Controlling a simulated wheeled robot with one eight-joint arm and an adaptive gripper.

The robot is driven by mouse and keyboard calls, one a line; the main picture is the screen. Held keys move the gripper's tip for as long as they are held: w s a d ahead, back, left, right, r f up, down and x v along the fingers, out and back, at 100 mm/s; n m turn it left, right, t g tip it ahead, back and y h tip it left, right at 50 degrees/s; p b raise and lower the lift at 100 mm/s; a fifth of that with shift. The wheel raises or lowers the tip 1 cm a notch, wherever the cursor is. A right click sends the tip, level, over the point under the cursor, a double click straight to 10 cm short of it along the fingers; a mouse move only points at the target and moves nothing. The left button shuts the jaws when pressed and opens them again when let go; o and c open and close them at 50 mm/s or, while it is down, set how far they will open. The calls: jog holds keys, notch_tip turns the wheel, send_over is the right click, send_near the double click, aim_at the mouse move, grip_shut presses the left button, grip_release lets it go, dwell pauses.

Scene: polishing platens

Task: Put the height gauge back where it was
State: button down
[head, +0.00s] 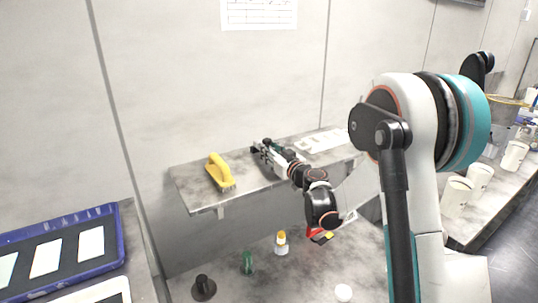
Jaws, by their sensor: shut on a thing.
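My gripper (264,153) is over the wall shelf (205,198), right of the yellow brush. Its jaws are shut on a small dark thing (267,143), partly green, that I take to be the height gauge. The fingers and wrist hide most of it. I cannot tell whether it touches the shelf.
A yellow brush (219,170) lies left of my gripper; white sheets (322,140) lie to its right. On the bench below stand a black round-based piece (203,288), a green bottle (248,262) and a yellow-capped bottle (281,243). A blue tray (118,237) is at left.

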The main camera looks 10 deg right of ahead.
jog(key=shift+w+f, duration=0.25)
jog(key=shift+f, duration=0.15)
jog(key=shift+s, duration=0.1)
jog(key=shift+f, duration=0.1)
jog(key=c, duration=1.2)
grip_release()
jog(key=shift+c, duration=0.2)
jog(key=shift+r, duration=0.25)
jog(key=v, duration=1.2)
